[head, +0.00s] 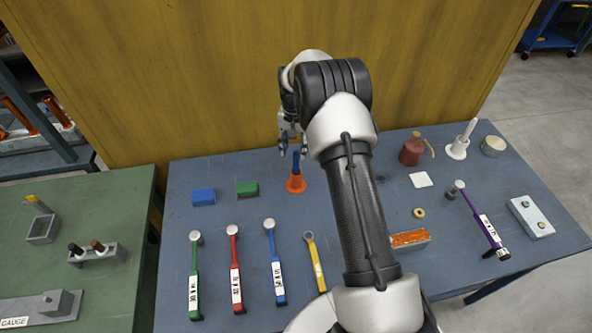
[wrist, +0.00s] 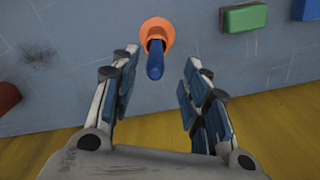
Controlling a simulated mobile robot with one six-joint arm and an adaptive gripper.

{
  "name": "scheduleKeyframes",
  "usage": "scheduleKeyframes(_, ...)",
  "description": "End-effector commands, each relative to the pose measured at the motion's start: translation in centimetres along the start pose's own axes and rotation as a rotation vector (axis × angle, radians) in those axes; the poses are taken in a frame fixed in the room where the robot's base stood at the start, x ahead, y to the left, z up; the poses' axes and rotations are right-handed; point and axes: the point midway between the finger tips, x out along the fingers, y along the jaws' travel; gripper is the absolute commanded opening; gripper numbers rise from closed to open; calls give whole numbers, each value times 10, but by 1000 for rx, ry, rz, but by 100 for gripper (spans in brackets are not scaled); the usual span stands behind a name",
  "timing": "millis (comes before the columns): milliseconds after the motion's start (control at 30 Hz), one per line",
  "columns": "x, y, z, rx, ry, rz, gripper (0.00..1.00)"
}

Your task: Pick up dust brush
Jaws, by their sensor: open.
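The dust brush appears to be the upright piece with a blue handle (head: 296,164) and a flared orange base (head: 296,184), standing on the blue-grey table (head: 240,204). In the wrist view its blue handle (wrist: 155,60) points towards me from the orange base (wrist: 157,30). My gripper (head: 291,146) is above the handle and partly hidden behind my arm in the head view. In the wrist view my gripper (wrist: 160,68) is open, its fingers apart on either side of the handle's top. I see gaps on both sides, with no contact.
A green block (head: 247,189) and a blue block (head: 203,196) lie to the left. Several coloured wrenches, including a red one (head: 235,268), lie in front. A yellow-brown panel (head: 200,80) rises behind.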

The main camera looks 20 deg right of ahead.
Motion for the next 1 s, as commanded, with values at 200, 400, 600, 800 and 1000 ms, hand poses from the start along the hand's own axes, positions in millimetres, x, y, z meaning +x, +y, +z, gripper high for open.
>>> scheduleKeyframes(200, 15, 3, -1, 0, -2, 1, 42)
scheduleKeyframes(400, 46, 6, -3, -1, -2, 1, 42)
scheduleKeyframes(600, 53, 5, -4, 0, 1, 0, 42)
scheduleKeyframes(800, 53, 5, -3, 0, 0, 0, 36)
scheduleKeyframes(1000, 53, 5, -3, 0, 0, 0, 22)
